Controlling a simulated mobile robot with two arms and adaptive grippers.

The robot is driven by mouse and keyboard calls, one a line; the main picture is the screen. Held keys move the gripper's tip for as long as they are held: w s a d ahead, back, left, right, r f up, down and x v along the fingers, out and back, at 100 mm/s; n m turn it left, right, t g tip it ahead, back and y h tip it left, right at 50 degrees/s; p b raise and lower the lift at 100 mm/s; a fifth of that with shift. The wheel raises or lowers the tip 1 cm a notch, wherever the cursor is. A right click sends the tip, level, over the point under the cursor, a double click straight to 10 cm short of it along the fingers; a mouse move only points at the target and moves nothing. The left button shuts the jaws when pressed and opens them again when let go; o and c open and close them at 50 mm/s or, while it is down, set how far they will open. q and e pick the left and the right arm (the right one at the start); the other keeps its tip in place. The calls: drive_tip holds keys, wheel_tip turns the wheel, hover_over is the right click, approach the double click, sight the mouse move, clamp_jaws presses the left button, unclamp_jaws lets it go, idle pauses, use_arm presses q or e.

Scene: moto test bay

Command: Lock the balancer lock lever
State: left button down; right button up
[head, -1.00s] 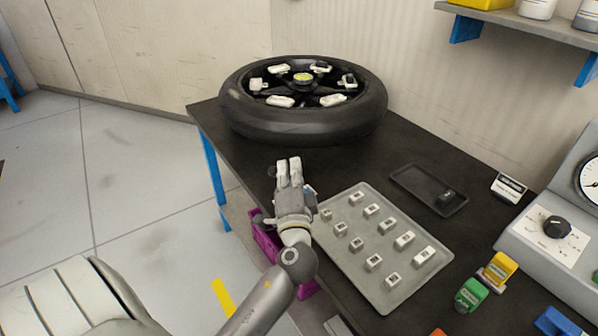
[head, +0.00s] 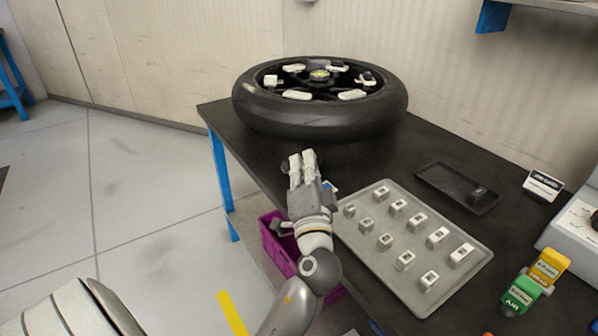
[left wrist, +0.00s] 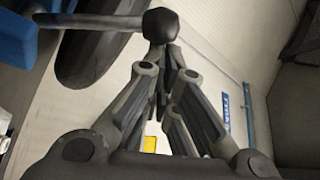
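In the left wrist view a dark lever with a rounded black knob (left wrist: 160,25) reaches in from the left at the top, next to a blue part (left wrist: 18,38). I take this to be the balancer lock lever. My left gripper (left wrist: 167,72) has its fingers drawn together, with the tips just at the knob; whether they touch is unclear. Nothing shows between them. In the head view the left gripper (head: 302,158) is at the table's left edge, in front of the wheel (head: 320,112); it mostly hides the lever. My right gripper is out of view.
A grey tray (head: 405,285) with several small weights lies right of my left gripper on the black table (head: 430,150). A black dish (head: 432,178) and green and yellow items (head: 520,295) are further right. A magenta bin (head: 270,240) is below the table edge.

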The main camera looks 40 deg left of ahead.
use_arm(q)
drive_tip(key=shift+s+a, duration=0.1)
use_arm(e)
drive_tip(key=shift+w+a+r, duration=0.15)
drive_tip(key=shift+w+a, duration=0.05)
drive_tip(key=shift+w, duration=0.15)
use_arm(q)
drive_tip(key=shift+f, duration=0.1)
drive_tip(key=v, duration=1.2)
idle(0.3)
